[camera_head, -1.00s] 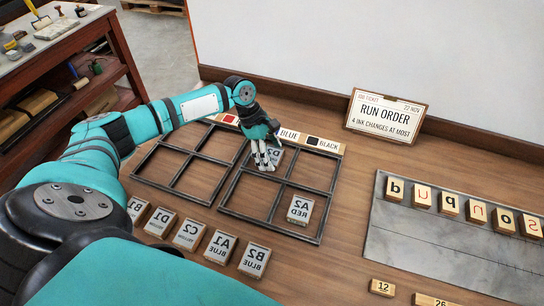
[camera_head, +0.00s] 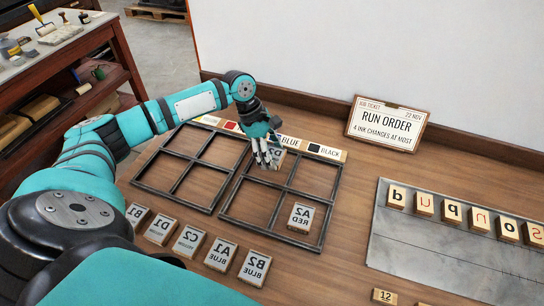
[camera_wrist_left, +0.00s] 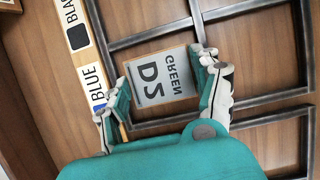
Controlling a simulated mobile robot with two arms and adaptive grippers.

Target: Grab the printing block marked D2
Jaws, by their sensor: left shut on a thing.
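The D2 block (camera_head: 279,158) has a grey face with mirrored lettering that reads GREEN D2. It is at the upper left compartment of the right-hand frame, beside the BLUE label. My left gripper (camera_head: 266,163) is shut on it and partly covers it in the head view. In the left wrist view the D2 block (camera_wrist_left: 160,77) lies between the two fingers of my left gripper (camera_wrist_left: 165,85), one at each side. Whether the block is clear of the table is hard to tell. My right gripper is not in view.
The dark right-hand frame (camera_head: 273,232) also holds the A2 RED block (camera_head: 301,217). The left-hand frame (camera_head: 163,196) is empty. Several blocks, including B2 (camera_head: 255,267), stand in a row in front. A metal plate (camera_head: 430,255) with letter tiles lies at right.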

